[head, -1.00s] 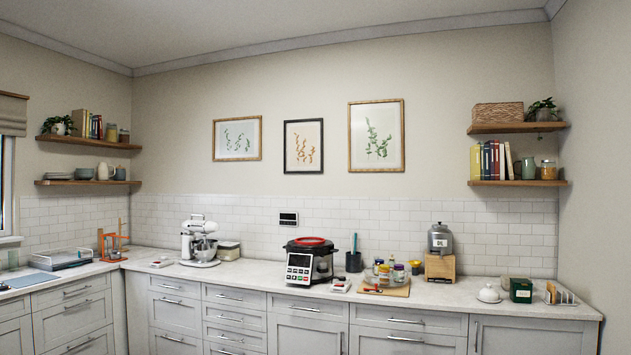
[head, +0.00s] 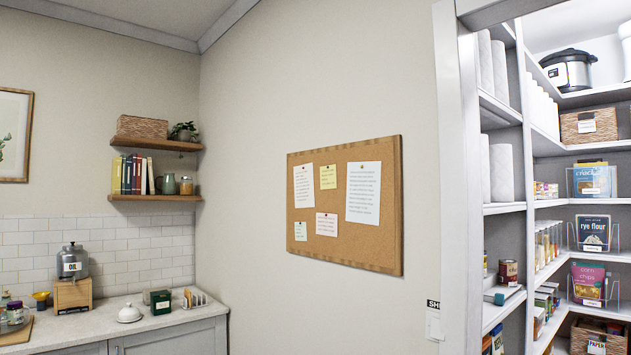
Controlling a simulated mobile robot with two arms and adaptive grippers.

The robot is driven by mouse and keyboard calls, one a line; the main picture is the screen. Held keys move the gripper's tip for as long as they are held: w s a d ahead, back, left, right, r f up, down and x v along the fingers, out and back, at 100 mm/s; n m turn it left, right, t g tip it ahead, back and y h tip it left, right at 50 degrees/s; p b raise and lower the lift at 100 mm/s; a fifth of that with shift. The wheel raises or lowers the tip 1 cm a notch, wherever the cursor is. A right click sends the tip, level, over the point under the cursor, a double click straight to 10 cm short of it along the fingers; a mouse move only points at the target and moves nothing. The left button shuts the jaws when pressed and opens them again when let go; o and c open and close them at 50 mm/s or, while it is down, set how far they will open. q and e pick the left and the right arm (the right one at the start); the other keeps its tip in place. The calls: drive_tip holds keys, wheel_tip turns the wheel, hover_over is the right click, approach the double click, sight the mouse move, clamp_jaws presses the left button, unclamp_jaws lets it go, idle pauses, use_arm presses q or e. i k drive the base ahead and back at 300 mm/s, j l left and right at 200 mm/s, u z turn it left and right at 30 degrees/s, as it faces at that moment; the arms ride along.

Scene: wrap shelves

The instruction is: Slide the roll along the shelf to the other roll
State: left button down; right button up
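Tall white rolls stand upright on the pantry's left shelves, at the right of the head view. On the middle shelf (head: 504,208), a white roll (head: 501,172) stands close beside another white roll (head: 485,167), which is partly hidden by the door frame. On the upper shelf (head: 501,108), a similar white roll (head: 500,66) stands beside another (head: 485,60). I cannot tell from here which of them the task means. Neither of my grippers is in view.
The pantry door frame (head: 455,180) edges the opening. A cork board (head: 394,230) hangs on the wall. A counter (head: 95,322) stands at lower left.

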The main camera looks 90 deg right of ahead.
sight(500, 155)
drive_tip(key=z, duration=3.8)
drive_tip(key=i+l+u, duration=0.1)
drive_tip(key=u, duration=0.85)
drive_tip(key=i+l+u, duration=0.15)
drive_tip(key=l+u, duration=0.2)
drive_tip(key=l, duration=0.4)
drive_tip(key=l+u, duration=0.4)
drive_tip(key=l, duration=0.35)
drive_tip(key=l+u, duration=0.35)
drive_tip(key=l, duration=0.45)
